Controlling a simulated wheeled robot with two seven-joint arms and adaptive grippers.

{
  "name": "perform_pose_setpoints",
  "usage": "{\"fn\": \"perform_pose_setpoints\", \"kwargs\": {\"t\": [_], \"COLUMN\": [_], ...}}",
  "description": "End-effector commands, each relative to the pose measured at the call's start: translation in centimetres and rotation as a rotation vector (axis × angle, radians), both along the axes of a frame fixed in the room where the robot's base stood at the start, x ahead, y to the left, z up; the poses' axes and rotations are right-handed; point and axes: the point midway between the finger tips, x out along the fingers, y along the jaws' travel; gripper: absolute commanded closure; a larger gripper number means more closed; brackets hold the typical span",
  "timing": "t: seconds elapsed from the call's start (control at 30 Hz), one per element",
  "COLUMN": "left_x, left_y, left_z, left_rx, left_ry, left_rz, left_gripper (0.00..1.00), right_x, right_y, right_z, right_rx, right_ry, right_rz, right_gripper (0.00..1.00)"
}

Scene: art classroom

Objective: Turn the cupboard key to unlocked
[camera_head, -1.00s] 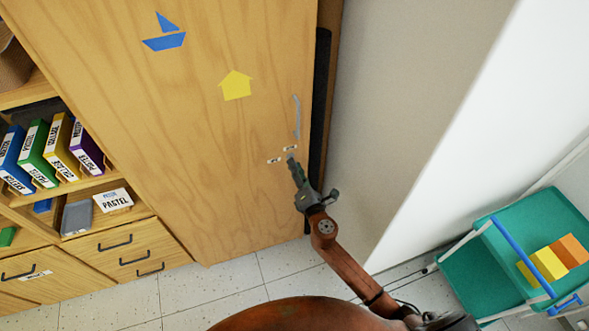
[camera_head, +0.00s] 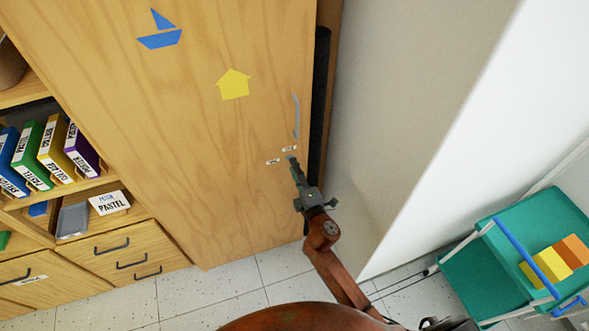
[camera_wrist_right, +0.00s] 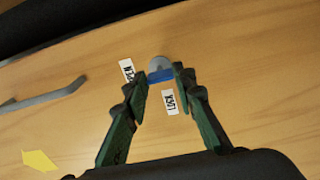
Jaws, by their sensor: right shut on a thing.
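The wooden cupboard door (camera_head: 210,140) fills the upper middle of the head view, with a blue boat and a yellow house sticker on it. My right gripper (camera_head: 293,165) is at the lock below the door handle. In the wrist view my right gripper (camera_wrist_right: 160,78) is shut on the blue key (camera_wrist_right: 161,75), one finger at each side of it. The key sits at a round grey lock (camera_wrist_right: 160,63). An OPEN label (camera_wrist_right: 127,70) is left of the lock and a LOCK label (camera_wrist_right: 170,102) is below it in that view. My left gripper is not in view.
The grey door handle (camera_head: 296,117) is just above the lock; it also shows in the wrist view (camera_wrist_right: 55,93). Shelves with binders (camera_head: 55,150) and drawers stand left. A teal cart (camera_head: 535,240) with blocks stands right. A pale wall is beside the cupboard.

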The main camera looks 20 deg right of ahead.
Motion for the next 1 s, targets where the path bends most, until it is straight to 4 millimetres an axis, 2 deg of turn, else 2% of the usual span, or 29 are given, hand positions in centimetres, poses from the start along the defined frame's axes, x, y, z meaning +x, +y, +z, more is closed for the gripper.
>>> {"fn": "perform_pose_setpoints", "kwargs": {"t": [0.4,0.43,0.5,0.67,1.0], "left_x": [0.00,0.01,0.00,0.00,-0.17], "left_y": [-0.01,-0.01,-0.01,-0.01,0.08], "left_z": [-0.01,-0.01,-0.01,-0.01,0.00], "left_rx": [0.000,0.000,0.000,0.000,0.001], "left_ry": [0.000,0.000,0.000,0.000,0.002], "left_rz": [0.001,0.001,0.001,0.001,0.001], "left_gripper": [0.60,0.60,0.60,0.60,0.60], "right_x": [0.00,0.00,0.00,0.00,-0.33], "right_y": [-0.02,-0.02,-0.02,-0.01,-0.02], "right_z": [-0.05,-0.05,-0.05,-0.03,-0.06], "right_rx": [0.010,0.010,0.009,0.008,0.007], "right_ry": [0.001,0.001,0.001,0.001,0.001], "right_rz": [0.000,0.000,0.000,0.000,0.000], "right_gripper": [1.00,0.74,0.70,0.58,0.58]}}
